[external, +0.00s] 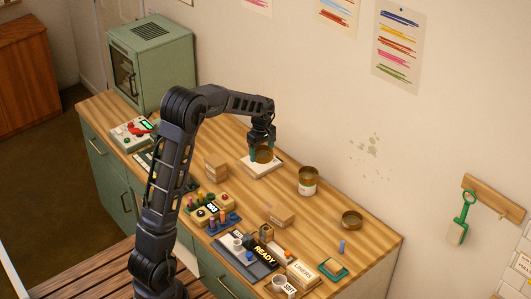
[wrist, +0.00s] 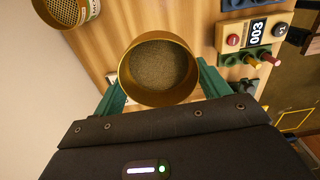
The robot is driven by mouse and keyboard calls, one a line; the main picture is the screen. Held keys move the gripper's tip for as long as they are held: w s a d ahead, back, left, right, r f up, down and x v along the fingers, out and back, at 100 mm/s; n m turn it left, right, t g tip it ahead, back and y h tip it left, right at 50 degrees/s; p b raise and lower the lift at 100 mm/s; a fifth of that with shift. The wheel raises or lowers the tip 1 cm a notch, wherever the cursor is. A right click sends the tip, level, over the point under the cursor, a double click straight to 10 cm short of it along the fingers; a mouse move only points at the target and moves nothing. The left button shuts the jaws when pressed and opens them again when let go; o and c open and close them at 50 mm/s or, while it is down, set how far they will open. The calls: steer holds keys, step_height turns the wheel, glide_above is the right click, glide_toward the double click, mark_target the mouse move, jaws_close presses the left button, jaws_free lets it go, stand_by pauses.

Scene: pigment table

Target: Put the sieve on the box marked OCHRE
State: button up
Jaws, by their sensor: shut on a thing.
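The sieve (wrist: 158,72), a round brass-coloured ring with a dark mesh, is held between the two green fingers of my gripper (wrist: 162,90) in the wrist view. In the external view my gripper (external: 263,150) points down, and the sieve (external: 265,156) is over a pale, flat, book-like item (external: 258,167). I cannot tell whether they touch. Small brown boxes stand at the left (external: 215,170), in the middle (external: 281,216) and nearer the front (external: 266,232). Their markings are too small to read, so I cannot tell which says OCHRE.
A green cabinet (external: 165,65) fills the far left. Bare wood lies around the tin.

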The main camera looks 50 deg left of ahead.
step_height(320, 180, up, 3)
steer(key=n, duration=0.2)
glide_above(257, 170)
steer(key=w+a, duration=0.4)
steer(key=w, duration=0.1)
steer(key=f, duration=2)
steer(key=shift+a, duration=0.3)
steer(key=shift+f, duration=0.2)
steer(key=o, duration=1)
